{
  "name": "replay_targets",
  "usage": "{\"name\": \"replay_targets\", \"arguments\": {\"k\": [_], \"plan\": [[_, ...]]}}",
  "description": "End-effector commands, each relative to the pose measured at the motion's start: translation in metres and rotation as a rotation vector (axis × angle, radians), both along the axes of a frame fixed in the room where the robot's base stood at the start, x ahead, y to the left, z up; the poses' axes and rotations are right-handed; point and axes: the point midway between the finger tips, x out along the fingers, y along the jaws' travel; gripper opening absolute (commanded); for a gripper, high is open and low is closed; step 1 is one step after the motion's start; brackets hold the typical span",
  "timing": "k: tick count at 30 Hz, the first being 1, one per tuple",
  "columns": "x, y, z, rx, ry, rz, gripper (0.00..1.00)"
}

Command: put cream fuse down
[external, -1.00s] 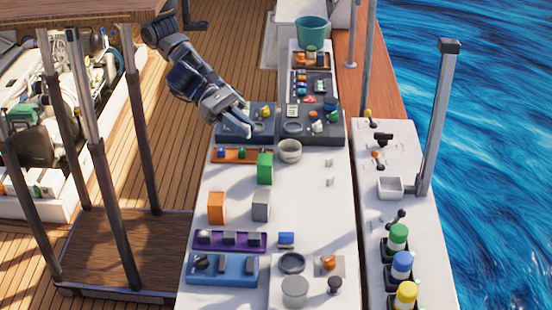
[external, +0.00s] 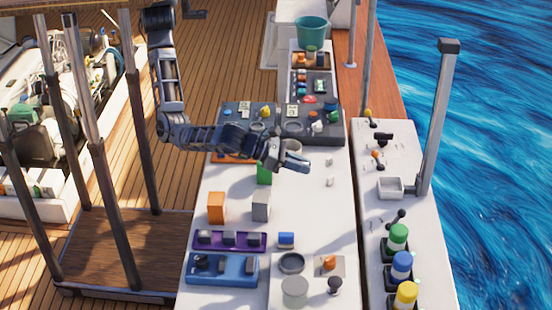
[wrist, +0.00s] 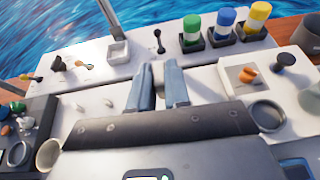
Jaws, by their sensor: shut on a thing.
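My gripper (external: 300,163) is over the white bench top (external: 310,215), right of the green block (external: 264,174). In the wrist view its two blue-grey fingers (wrist: 159,72) point toward the far edge of the bench, with a narrow gap between them. Two small pale pegs (external: 330,161) (external: 330,182) stand on the bench just right of the fingers. They also show left of the fingers in the wrist view (wrist: 108,102).
A cream cup (wrist: 48,155) stands beside dark trays (external: 310,125) at the back. Orange (external: 216,207) and grey (external: 260,206) blocks stand at front left, near a purple rack (external: 229,241). The right strip holds a white box (external: 390,188) and a post (external: 437,120). The bench's middle right is clear.

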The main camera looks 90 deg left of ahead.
Motion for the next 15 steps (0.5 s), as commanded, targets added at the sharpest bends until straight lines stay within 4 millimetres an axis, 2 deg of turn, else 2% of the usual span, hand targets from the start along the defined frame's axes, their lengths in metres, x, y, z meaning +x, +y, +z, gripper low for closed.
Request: {"name": "replay_targets", "arguments": {"k": [1, 3, 6, 9, 15], "plan": [[-0.001, 0.007, -0.019, 0.005, 0.004, 0.008, 0.00], [0.000, 0.019, -0.042, 0.004, 0.003, 0.021, 0.00], [0.001, 0.034, -0.069, 0.002, 0.002, 0.034, 0.00], [0.001, 0.045, -0.088, 0.000, 0.002, 0.041, 0.00], [0.008, 0.059, -0.106, -0.004, 0.002, 0.048, 0.00]]}}
